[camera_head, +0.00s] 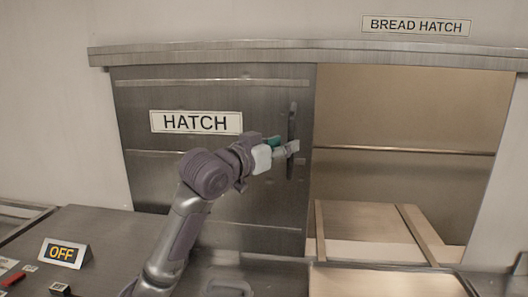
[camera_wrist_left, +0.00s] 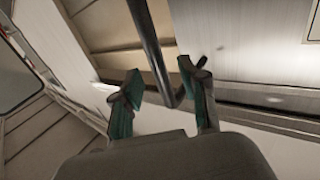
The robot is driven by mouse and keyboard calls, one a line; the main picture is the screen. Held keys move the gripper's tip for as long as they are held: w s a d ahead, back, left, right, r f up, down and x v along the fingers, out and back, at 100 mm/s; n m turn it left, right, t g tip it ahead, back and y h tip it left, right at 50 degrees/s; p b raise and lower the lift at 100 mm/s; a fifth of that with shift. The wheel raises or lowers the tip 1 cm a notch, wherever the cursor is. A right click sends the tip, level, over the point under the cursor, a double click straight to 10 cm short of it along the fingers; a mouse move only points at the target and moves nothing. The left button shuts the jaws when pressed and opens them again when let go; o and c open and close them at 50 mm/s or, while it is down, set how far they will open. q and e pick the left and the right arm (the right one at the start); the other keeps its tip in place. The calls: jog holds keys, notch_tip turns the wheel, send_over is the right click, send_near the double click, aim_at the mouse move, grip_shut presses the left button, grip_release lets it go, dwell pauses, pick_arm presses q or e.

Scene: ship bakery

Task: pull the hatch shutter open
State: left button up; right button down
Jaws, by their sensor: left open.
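The hatch shutter (camera_head: 215,200) is a grey metal panel with a HATCH sign (camera_head: 196,122), covering the left part of the wall opening. Its upright dark handle bar (camera_head: 292,121) is near the panel's right edge. My left gripper (camera_head: 286,150) is at the lower half of the handle. In the left wrist view, my left gripper (camera_wrist_left: 160,82) is open, with the handle bar (camera_wrist_left: 150,40) running between its two teal-padded fingers. Whether a finger touches the bar is unclear. My right gripper is not in view.
The opening (camera_head: 410,110) right of the shutter is uncovered, with a rail and pale boards inside. A metal rail (camera_head: 290,56) runs above. An OFF sign (camera_head: 62,253) stands on the counter at left. A pale board (camera_head: 385,282) lies on the counter in front.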

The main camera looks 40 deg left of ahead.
pick_arm(q)
jog(key=s, duration=0.8)
jog(key=shift+s, duration=0.35)
jog(key=shift+f, duration=0.1)
